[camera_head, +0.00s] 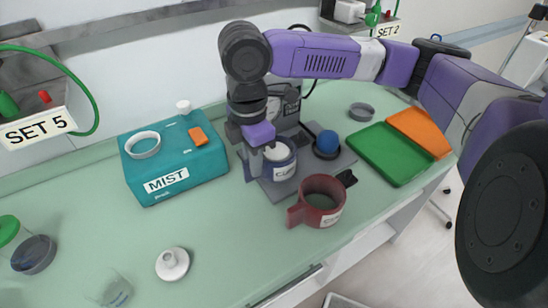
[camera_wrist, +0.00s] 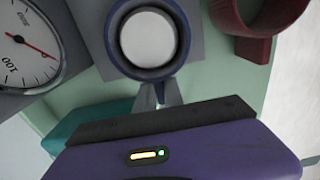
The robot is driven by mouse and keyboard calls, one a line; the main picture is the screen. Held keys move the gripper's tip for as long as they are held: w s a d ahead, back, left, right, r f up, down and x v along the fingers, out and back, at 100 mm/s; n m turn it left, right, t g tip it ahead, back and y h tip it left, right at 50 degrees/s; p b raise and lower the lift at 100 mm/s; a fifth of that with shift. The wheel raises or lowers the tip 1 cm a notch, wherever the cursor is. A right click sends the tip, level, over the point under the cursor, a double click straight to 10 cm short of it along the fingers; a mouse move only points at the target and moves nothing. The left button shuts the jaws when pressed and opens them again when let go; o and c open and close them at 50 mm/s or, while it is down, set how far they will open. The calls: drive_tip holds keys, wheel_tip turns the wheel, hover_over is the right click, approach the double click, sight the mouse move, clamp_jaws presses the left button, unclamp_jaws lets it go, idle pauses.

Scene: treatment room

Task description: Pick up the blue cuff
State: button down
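A blue, round cup-like piece with a white inside and a label stands on a grey base (camera_head: 278,189). I take it for the blue cuff (camera_head: 279,171). In the wrist view the blue cuff (camera_wrist: 119,64) shows from above, its handle pointing toward my gripper. My gripper (camera_head: 254,163) points down at its left side in the head view. In the wrist view my gripper's grey fingertips (camera_wrist: 160,96) are at the handle, one on each side. Whether they press on it cannot be told.
A dark red mug (camera_head: 320,203) stands close in front on the right. A dial gauge (camera_wrist: 22,48) is beside the cuff. A teal MIST box (camera_head: 172,175) is at left, a green tray (camera_head: 390,152) and an orange tray (camera_head: 420,130) at right.

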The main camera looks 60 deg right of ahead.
drive_tip(key=shift+r, duration=0.1)
idle(0.3)
wheel_tip(320, 180, up, 27)
drive_tip(key=p, duration=1)
drive_tip(key=shift+r, duration=0.2)
idle(0.9)
